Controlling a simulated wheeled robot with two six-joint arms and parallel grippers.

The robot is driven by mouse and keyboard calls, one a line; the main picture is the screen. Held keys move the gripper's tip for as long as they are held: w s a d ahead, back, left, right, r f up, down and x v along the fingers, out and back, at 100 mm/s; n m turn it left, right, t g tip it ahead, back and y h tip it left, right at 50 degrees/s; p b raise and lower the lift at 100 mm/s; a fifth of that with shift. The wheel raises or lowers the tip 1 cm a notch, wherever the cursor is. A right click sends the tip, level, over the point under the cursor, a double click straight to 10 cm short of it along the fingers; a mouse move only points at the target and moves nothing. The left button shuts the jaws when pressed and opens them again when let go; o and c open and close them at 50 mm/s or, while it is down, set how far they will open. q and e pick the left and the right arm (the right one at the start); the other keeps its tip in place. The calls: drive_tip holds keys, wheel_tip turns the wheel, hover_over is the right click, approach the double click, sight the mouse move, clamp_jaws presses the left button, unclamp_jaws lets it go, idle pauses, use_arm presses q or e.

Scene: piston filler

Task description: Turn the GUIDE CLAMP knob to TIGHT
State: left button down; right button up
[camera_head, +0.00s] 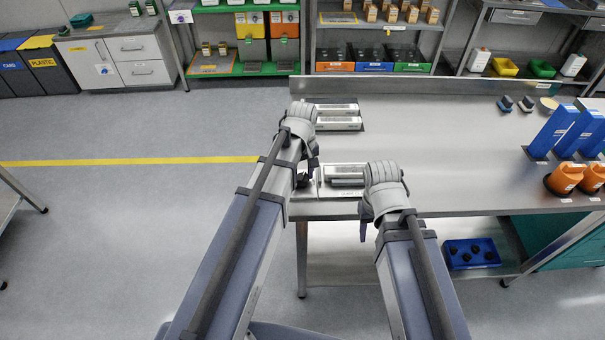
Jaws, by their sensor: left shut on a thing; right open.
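My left gripper (304,180) points down at the left end of a low metal unit (345,172) at the bench's front left. It is shut on a small dark part there, seemingly the knob. My wrist and fingers hide most of that part, so its pointer and the GUIDE CLAMP and TIGHT markings cannot be read.
The steel bench (440,145) is clear in the middle. Two similar low units (338,122) lie behind my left wrist. Blue boxes (553,130) and orange bottles (563,177) stand at the right. A blue bin (470,254) sits on the lower shelf.

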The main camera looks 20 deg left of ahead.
sight(303, 177)
use_arm(q)
drive_tip(key=m, duration=1.3)
drive_tip(key=shift+m, duration=0.4)
idle(0.4)
drive_tip(key=shift+c, duration=1.8)
unclamp_jaws()
wheel_tip(303, 177, up, 8)
drive_tip(key=p, duration=0.8)
drive_tip(key=shift+f, duration=0.1)
